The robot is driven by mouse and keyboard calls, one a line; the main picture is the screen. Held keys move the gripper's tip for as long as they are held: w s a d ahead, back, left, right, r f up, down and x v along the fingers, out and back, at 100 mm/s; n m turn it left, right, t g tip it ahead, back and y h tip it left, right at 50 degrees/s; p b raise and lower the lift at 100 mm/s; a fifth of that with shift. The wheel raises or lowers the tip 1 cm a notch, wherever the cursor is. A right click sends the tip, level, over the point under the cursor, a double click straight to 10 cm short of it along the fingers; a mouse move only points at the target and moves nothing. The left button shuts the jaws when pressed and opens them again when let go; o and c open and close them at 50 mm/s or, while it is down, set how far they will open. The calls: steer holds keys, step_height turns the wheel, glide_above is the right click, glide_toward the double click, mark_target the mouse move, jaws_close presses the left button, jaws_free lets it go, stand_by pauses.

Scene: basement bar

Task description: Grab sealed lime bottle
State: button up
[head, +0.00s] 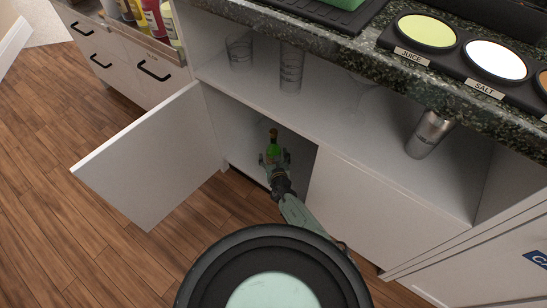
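A green bottle (273,149) with a dark top and a yellowish band stands inside the open lower cabinet (236,131). I take it for the lime bottle; its label is too small to read. My gripper (274,158) reaches into the cabinet opening, with its fingers on either side of the bottle's lower part. The fingers look spread. Whether they touch the bottle cannot be told from here. The bottle's base is hidden behind the gripper.
The white cabinet door (155,160) swings out at the left. A closed panel (385,205) borders the opening at the right. The shelf (330,110) above holds clear glasses (291,69) and a metal shaker (428,133). The granite counter (340,45) overhangs them. Wood floor (60,190) is clear at left.

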steer(key=shift+w, duration=0.15)
steer(key=shift+c, duration=0.5)
jaws_close()
stand_by(0.4)
